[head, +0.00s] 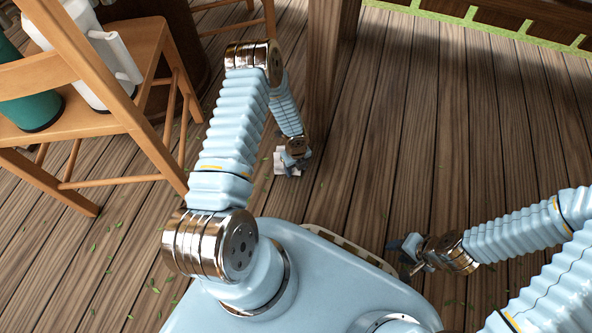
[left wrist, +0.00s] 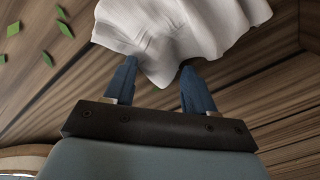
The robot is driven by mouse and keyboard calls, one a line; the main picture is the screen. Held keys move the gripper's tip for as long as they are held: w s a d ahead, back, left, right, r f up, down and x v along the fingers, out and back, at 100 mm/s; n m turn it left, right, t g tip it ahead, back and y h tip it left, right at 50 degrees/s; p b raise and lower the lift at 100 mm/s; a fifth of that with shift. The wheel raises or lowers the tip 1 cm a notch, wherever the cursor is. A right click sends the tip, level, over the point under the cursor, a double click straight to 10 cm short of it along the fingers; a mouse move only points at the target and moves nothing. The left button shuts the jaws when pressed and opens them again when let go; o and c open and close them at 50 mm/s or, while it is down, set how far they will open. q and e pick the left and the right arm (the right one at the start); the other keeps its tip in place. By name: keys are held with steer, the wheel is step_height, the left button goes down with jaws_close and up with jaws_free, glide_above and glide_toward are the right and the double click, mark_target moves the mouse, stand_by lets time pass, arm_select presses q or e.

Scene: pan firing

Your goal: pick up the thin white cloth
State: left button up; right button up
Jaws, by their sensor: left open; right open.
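The thin white cloth (left wrist: 165,35) lies rumpled on the wooden floor at the top middle of the left wrist view. In the head view only a small part of the cloth (head: 281,166) shows beside my left gripper (head: 296,163), which hides the rest. In the left wrist view my left gripper (left wrist: 152,82) has its two blue fingers spread apart. The fingertips reach the cloth's near edge; I cannot tell if they touch it. My right gripper (head: 402,255) is open and empty over the floor beside my base.
A wooden chair (head: 90,125) at the left holds a white container (head: 95,70) and a green one (head: 32,108). A wooden post (head: 325,60) stands just beyond my left arm. Small green leaves (left wrist: 62,12) are scattered on the floor. The floor at the right is mostly clear.

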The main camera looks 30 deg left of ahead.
arm_select(q)
jaws_close()
stand_by(0.4)
step_height(320, 180, up, 12)
steer(key=p, duration=0.8)
step_height(320, 180, up, 9)
steer(key=p, duration=0.7)
